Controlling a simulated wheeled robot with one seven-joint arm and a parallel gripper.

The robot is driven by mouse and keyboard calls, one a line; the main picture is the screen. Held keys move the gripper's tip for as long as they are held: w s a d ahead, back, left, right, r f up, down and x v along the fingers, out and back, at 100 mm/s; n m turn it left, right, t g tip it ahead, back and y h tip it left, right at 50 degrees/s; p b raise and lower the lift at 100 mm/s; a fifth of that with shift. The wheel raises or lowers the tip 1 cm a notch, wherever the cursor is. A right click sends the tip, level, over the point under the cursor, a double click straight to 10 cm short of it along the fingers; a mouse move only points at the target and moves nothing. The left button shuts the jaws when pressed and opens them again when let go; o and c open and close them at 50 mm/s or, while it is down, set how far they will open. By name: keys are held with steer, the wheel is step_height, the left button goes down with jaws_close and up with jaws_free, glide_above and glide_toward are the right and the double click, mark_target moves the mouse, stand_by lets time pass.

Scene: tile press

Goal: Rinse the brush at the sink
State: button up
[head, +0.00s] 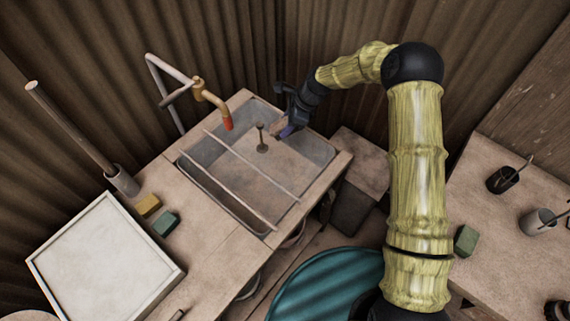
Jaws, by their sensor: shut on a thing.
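The sink (196,185) is a grey basin set into the wooden counter, with two thin rails across it. A brass tap (203,95) with a red-orange tip (228,124) hangs over its back left side. My gripper (282,133) is over the back right part of the sink, right of the tap and apart from it. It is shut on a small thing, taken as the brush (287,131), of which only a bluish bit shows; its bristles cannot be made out. An upright dark stem with a round foot (262,148) stands in the basin just left of my gripper.
A teal round drum (315,292) is in front. Cups (503,181) stand on the right table.

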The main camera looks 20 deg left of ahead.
steer(key=shift+r+p, duration=0.85)
steer(key=shift+r, duration=0.55)
steer(key=shift+f, duration=0.1)
